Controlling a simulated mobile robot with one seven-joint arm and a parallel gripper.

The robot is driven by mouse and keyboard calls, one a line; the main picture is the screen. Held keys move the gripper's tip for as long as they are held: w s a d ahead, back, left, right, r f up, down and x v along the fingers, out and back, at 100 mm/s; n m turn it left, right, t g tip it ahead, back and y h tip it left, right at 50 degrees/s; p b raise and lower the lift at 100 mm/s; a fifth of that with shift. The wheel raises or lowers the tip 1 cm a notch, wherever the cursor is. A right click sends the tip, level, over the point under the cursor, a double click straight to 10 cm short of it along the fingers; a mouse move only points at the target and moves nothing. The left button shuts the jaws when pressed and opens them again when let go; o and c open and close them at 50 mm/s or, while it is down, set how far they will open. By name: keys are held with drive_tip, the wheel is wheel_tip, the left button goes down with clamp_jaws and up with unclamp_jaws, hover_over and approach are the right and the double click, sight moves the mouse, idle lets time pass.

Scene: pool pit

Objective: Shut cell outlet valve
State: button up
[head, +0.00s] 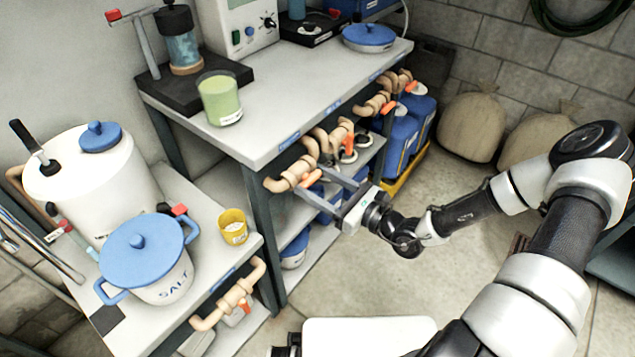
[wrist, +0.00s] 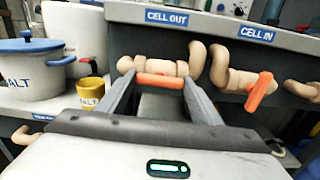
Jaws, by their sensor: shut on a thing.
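The cell outlet valve (wrist: 152,68) is a tan pipe fitting under the blue CELL OUT label (wrist: 167,18) in the wrist view. Its orange lever (wrist: 160,80) lies level, roughly along the pipe. My gripper (wrist: 158,82) is shut on this lever, one finger at each end. In the head view my gripper (head: 310,182) reaches the bench front from the right, and the orange lever (head: 311,178) shows between its fingers. The fingers partly hide the valve there.
To the right, the CELL IN valve (wrist: 238,80) has a slanted orange lever (wrist: 260,92) close by. The bench top (head: 265,110) overhangs the valves. A yellow cup (head: 233,227) and a salt pot (head: 150,262) stand on the lower left table. Open floor (head: 400,285) lies in front.

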drive_tip(key=shift+r, duration=0.1)
drive_tip(key=m+p, duration=0.4)
drive_tip(key=shift+r, duration=0.1)
drive_tip(key=m+p, duration=0.3)
drive_tip(key=m, duration=0.1)
drive_tip(key=m+p, duration=0.2)
drive_tip(key=m, duration=0.7)
drive_tip(key=shift+f+m+p, duration=0.2)
drive_tip(key=shift+m+p, duration=0.1)
drive_tip(key=shift+p, duration=0.1)
drive_tip(key=o, duration=1.1)
drive_tip(key=shift+c, duration=0.2)
drive_tip(key=v, duration=1.7)
drive_tip(key=shift+s+d, duration=0.2)
